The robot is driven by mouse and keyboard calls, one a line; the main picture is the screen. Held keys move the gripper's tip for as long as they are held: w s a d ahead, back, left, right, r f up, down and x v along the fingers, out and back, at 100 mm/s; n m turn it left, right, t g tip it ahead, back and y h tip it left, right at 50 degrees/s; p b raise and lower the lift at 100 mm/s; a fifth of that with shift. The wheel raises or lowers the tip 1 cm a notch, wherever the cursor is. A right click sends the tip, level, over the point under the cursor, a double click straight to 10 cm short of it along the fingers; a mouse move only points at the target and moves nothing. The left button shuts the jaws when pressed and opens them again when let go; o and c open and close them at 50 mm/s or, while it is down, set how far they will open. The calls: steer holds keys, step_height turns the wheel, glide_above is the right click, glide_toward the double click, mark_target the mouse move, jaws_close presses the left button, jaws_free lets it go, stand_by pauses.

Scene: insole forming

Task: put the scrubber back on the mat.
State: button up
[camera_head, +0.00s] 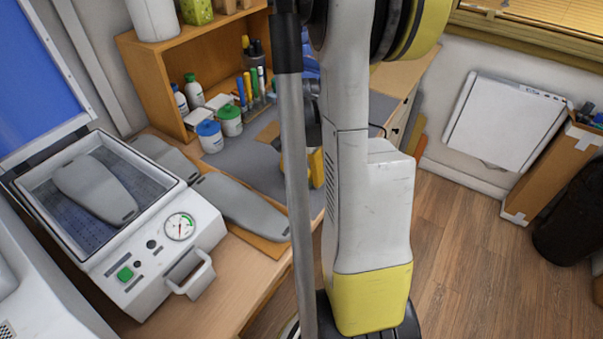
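A grey mat (240,161) lies on the wooden desk in front of the shelf box. I cannot pick out the scrubber anywhere in this view. My white and yellow arm stands across the middle of the picture and hides part of the mat and desk. A dark and yellow part (316,167) shows between the grey pole and my arm, over the mat. It may belong to my gripper, but its fingers and anything in them are hidden.
A forming machine (150,250) with an open blue lid stands at left, a grey insole shape inside. More grey shapes (243,207) lie beside it.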

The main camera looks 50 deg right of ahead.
mark_target(301, 171)
steer(key=shift+r, duration=0.1)
step_height(301, 171, up, 12)
steer(key=p, duration=0.5)
steer(key=a+r+n+t, duration=0.3)
steer(key=a+n, duration=0.5)
steer(key=a, duration=0.7)
steer(key=a+r+n+t, duration=0.4)
steer(key=a+n, duration=0.5)
steer(key=a, duration=0.7)
steer(key=shift+s+r, duration=0.3)
steer(key=shift+r, duration=0.55)
steer(key=shift+d, duration=0.15)
